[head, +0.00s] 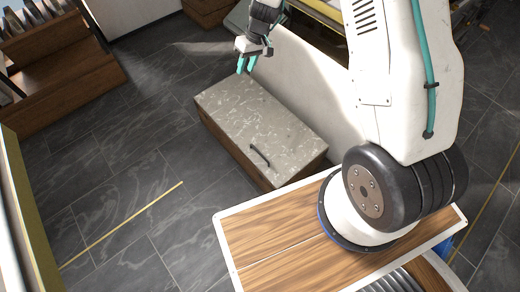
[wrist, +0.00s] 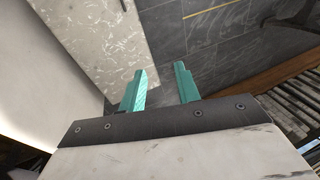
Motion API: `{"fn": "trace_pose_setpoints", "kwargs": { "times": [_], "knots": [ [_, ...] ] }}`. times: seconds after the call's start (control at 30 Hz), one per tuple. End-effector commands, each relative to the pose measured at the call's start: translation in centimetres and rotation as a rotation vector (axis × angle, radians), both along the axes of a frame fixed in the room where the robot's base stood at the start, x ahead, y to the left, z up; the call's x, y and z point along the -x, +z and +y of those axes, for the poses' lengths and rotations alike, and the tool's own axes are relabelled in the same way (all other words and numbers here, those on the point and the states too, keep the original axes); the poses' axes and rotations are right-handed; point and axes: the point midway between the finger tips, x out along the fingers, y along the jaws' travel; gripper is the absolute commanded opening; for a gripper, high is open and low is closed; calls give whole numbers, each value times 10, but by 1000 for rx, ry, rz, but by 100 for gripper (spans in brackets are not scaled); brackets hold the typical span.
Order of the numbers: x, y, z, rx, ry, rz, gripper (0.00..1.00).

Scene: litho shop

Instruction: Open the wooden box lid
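The wooden box (head: 236,150) stands on the floor, with brown wooden sides. Its lid (head: 250,115) is grey with pale stone-like marks and lies flat, shut on the box. A dark bar handle (head: 260,155) sits on the lid near its front edge. My gripper (head: 246,70) is above the lid's far end, away from the handle, with teal fingers pointing down. In the wrist view my gripper (wrist: 160,70) has its fingers apart with nothing between them. The lid (wrist: 90,35) shows at the upper left there, and the handle (wrist: 124,5) is partly cut off at the top edge.
A brown wooden stepped unit (head: 65,75) stands at the upper left, with dark items on it. A pale panel (head: 310,85) runs close behind the box. The dark tiled floor (head: 120,150) left of the box is clear.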

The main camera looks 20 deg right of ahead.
Motion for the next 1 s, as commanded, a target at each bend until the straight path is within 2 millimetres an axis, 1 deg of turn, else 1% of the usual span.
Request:
{"fn": "trace_pose_setpoints", "kwargs": {
  "times": [0.03, 0.07, 0.1, 0.17, 0.2, 0.23, 0.27, 0.3, 0.33, 0.37, 0.4, 0.5, 0.6, 0.7, 0.83, 1.0],
  "knots": [
    [-4, -35, -2, 2, 1, 13, 32],
    [-6, -54, -3, 3, 2, 15, 32],
    [-9, -78, -4, 7, 5, 15, 32],
    [-10, -116, -6, 14, 6, 20, 32],
    [-10, -141, -8, 19, 9, 24, 32],
    [-8, -161, -10, 23, 11, 27, 32],
    [-6, -180, -11, 29, 13, 30, 32],
    [-2, -206, -13, 37, 15, 35, 32],
    [2, -225, -15, 44, 16, 38, 32],
    [7, -244, -17, 50, 18, 43, 32],
    [13, -267, -19, 60, 22, 48, 32],
    [31, -319, -24, 84, 29, 61, 32],
    [48, -357, -28, 103, 37, 72, 32],
    [60, -381, -31, 117, 41, 80, 32],
    [68, -397, -32, 125, 44, 85, 32],
    [70, -420, -28, 125, 46, 86, 32]
  ]
}}
